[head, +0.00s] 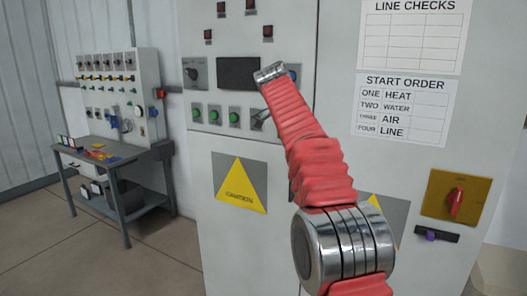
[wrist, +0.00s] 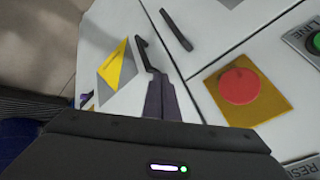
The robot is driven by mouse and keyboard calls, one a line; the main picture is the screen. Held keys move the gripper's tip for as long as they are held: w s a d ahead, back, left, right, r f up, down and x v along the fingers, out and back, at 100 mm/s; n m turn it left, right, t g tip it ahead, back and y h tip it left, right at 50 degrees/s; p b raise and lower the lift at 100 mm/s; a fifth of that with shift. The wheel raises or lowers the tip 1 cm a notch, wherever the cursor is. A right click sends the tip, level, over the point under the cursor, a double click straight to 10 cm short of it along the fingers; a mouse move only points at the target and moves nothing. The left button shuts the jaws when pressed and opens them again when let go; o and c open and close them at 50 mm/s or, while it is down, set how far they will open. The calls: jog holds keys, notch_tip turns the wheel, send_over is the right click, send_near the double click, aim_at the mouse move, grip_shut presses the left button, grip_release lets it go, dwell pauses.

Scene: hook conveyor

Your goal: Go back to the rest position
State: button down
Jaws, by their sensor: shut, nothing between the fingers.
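My arm rises through the middle of the head view in front of the grey control cabinet (head: 255,240). My gripper (head: 260,119) shows only in part there, beside the row of green buttons (head: 214,116). The arm hides some of the panel behind it. In the wrist view the dark fingers of my gripper (wrist: 148,60) are together and hold nothing. They point at the cabinet front, between the yellow caution sign (wrist: 117,66) and a red round button on a yellow plate (wrist: 240,86). I cannot tell how far the tips are from the surface.
A red rotary switch (head: 456,201) sits on a yellow plate at the right, above a small purple part (head: 431,236). A workbench (head: 100,155) with small items stands at the left. A black handle (wrist: 176,30) is near my fingers. Floor at the left is free.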

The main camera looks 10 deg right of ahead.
jog(key=s+a+f+n+y, duration=0.1)
jog(key=s+a+f+n, duration=0.1)
jog(key=f+n, duration=0.35)
jog(key=s+a+f+n+y, duration=0.1)
jog(key=s+a+f+n, duration=0.1)
jog(key=f+n, duration=0.35)
jog(key=s+f+n+y, duration=0.1)
jog(key=s+f+n, duration=0.1)
jog(key=s, duration=1.1)
jog(key=s+a+f+n+y, duration=0.1)
jog(key=s+f, duration=0.3)
jog(key=s, duration=1)
jog(key=s+f+n+y, duration=0.1)
jog(key=s+f+n, duration=0.2)
jog(key=s, duration=1.1)
jog(key=shift+a+f+t, duration=0.25)
jog(key=shift+t, duration=0.05)
jog(key=shift+s, duration=0.1)
